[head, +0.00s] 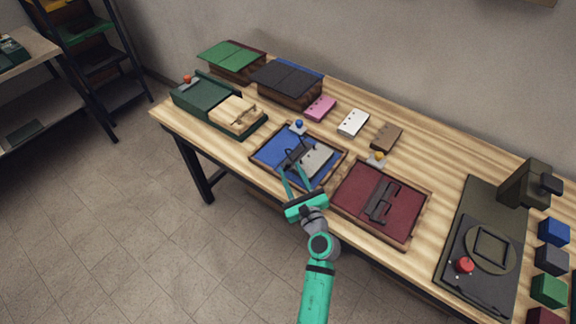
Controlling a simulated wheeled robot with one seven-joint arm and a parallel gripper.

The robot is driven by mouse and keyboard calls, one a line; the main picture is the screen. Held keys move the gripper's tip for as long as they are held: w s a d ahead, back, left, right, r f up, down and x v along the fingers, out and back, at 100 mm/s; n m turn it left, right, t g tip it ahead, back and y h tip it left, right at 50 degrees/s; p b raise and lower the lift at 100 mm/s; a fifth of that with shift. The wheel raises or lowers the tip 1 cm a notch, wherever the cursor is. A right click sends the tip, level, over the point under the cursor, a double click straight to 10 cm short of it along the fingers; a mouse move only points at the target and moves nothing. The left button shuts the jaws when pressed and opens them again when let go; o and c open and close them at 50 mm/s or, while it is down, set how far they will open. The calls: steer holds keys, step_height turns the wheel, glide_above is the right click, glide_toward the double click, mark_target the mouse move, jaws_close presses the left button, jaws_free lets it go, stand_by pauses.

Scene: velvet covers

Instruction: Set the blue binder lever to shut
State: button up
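The blue binder (269,148) lies open in a wooden frame at the middle of the table, in the head view. A dark metal lever (296,152) stands up at an angle over its middle, and a pale grey block (319,161) lies on its right half. A blue knob (299,125) sits on a small bracket at its back edge. My gripper (293,168) is over the front of the binder, its teal fingers apart with nothing visible held. The fingertips are close to the lever; whether they touch it cannot be told.
A dark red binder (352,197) with a dark mechanism lies to the right; an orange knob (378,156) is behind it. A green case (203,97) holding wooden pieces is to the left. Pink (320,108), white (353,122) and brown (386,137) blocks lie behind. A dark press (480,235) stands far right.

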mark_target(288, 164)
steer(key=shift+x, duration=1.85)
steer(key=shift+c, duration=0.7)
jaws_close()
steer(key=shift+s+d+f+m+t, duration=0.1)
steer(key=shift+s+d+m+t, duration=0.1)
steer(key=shift+m+t, duration=0.3)
steer(key=shift+o, duration=0.7)
jaws_free()
steer(key=v, duration=1)
steer(key=shift+s+d+f, duration=0.15)
steer(key=shift+s, duration=0.2)
